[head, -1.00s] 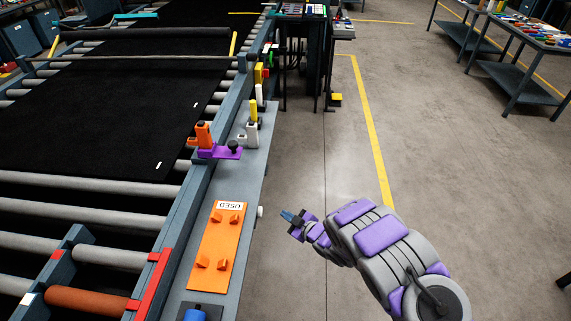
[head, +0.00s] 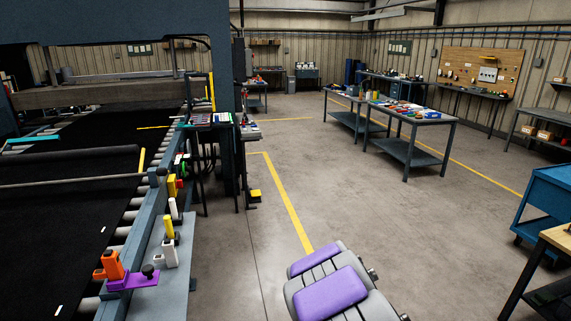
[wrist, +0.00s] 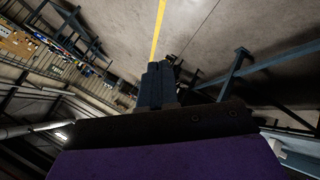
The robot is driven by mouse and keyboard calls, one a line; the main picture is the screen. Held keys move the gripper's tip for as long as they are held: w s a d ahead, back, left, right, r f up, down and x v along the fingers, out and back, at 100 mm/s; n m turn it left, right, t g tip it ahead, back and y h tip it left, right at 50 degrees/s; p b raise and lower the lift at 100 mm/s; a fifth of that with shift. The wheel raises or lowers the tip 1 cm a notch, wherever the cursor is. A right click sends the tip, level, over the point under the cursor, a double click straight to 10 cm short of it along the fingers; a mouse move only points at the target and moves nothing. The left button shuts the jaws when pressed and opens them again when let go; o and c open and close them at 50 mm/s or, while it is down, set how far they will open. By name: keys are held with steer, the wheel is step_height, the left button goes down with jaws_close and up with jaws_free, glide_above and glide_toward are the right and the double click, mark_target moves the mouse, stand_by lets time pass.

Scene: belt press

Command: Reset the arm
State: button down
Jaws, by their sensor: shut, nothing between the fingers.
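My arm, grey with purple pads, shows at the bottom of the head view, right of the belt press. Its gripper end is out of that view. In the wrist view my gripper (wrist: 155,88) shows as dark blue-grey fingers, close together and shut with nothing between them. The fingers point toward the open floor with a yellow line. Nothing touches the fingers.
The belt press conveyor (head: 60,210) runs along the left, with a purple clamp with an orange part (head: 125,277) on its side rail. Work tables (head: 410,118) stand at the back right. A blue cart (head: 545,205) stands at the right. The floor between is clear.

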steer(key=s+d+r+m+g+h, duration=0.1)
steer(key=s+d+r+m+g, duration=0.3)
steer(key=s, duration=0.6)
steer(key=s+d+r+m+g+h, duration=0.1)
steer(key=s+d+r+m, duration=0.3)
steer(key=s, duration=0.6)
steer(key=s+a+r+g+y, duration=0.1)
steer(key=s+a+g, duration=0.1)
steer(key=s, duration=0.7)
steer(key=s+a+r+g+y, duration=0.1)
steer(key=s+a+r+g, duration=0.1)
steer(key=s, duration=0.7)
steer(key=s+a+r+g+y, duration=0.1)
steer(key=s+a, duration=0.3)
steer(key=s, duration=0.6)
steer(key=shift+r+m+g, duration=0.3)
steer(key=shift+g, duration=0.1)
